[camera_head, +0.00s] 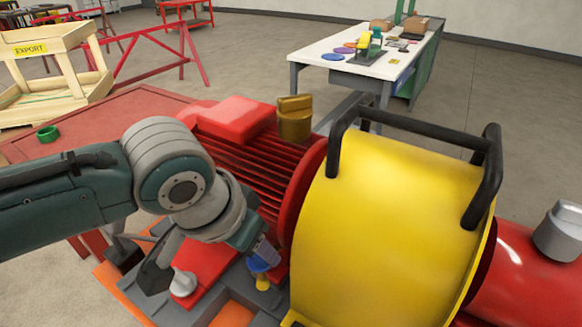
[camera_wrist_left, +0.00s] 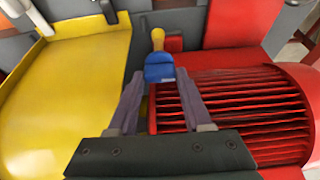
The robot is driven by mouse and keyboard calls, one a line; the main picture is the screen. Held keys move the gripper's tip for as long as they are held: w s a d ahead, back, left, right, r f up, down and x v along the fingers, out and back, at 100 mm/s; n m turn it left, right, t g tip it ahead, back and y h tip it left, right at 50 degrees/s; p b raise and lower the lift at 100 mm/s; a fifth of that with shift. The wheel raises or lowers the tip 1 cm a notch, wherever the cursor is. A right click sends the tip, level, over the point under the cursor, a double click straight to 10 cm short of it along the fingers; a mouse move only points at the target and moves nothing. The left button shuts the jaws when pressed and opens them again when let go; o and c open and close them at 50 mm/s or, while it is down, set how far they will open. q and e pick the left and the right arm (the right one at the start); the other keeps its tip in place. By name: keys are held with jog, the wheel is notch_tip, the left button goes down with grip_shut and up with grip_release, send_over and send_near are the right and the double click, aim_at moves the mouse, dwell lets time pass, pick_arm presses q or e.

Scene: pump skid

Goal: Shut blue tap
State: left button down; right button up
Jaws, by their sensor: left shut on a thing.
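The blue tap (camera_head: 258,265) sits low between the red motor and the yellow guard, with a yellow part below it. In the left wrist view the blue tap (camera_wrist_left: 159,70) is between the fingertips, with its rounded yellow part (camera_wrist_left: 157,38) beyond. My left gripper (camera_head: 264,252) reaches down from the left and is shut on the blue tap; it also shows in the left wrist view (camera_wrist_left: 160,76). The gripper and wrist partly hide the tap in the head view, and its exact handle angle is unclear. My right gripper is not in view.
The yellow guard (camera_head: 375,220) with black handles stands close on the right. A white-topped workbench (camera_head: 345,62) is farther back. A green ring (camera_head: 48,133) lies at left.

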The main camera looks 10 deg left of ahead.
pick_arm(q)
jog(key=c, duration=0.6)
grip_release()
jog(key=p+v, duration=0.1)
jog(key=v, duration=0.9)
jog(key=shift+p, duration=0.35)
